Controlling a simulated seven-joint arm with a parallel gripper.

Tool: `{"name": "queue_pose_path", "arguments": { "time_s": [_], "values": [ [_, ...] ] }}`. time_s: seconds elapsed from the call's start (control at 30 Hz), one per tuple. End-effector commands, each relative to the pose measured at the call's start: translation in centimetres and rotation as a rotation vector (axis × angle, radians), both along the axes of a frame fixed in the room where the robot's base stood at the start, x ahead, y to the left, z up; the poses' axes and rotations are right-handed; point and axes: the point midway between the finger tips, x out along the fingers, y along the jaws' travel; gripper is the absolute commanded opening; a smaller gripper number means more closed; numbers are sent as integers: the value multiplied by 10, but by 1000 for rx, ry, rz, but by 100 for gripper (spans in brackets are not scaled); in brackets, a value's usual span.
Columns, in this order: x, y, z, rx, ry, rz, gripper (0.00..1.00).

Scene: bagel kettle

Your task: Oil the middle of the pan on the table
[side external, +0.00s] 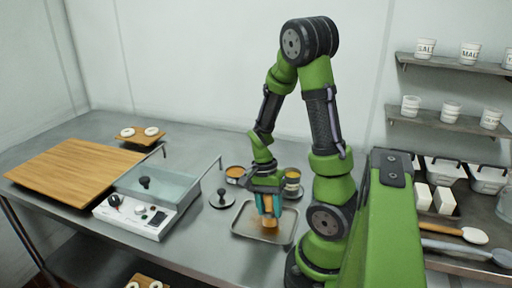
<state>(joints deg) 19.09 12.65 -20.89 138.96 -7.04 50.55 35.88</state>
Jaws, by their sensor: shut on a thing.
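The pan (286,233) is a shallow grey metal tray on the metal table, just in front of my arm. My gripper (266,205) points down above the pan's middle, its teal fingers shut on a tan brush (270,221). The brush hangs nearly upright, its lower end at or just above the pan floor; I cannot tell whether it touches. An orange-brown patch shows on the pan floor below it. A small cup with orange-brown contents (235,172) stands behind the pan, and a labelled container (292,178) stands to its right.
A round lid with a black knob (222,199) lies left of the pan. Further left are a glass-sided kettle unit (165,188), a wooden board (75,170) and a small board with two bagels (140,135). Shelves with white cups (450,110) are at right.

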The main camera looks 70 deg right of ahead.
Motion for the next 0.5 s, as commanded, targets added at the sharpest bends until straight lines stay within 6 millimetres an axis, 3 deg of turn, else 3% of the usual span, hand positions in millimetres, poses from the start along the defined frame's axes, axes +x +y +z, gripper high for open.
{"name": "queue_pose_path", "arguments": {
  "time_s": [0.4, 0.5],
  "values": [
    [-38, -1, 0, 2, -1, -2, 7],
    [-30, -1, 0, 0, 1, 3, 7]
  ]
}}
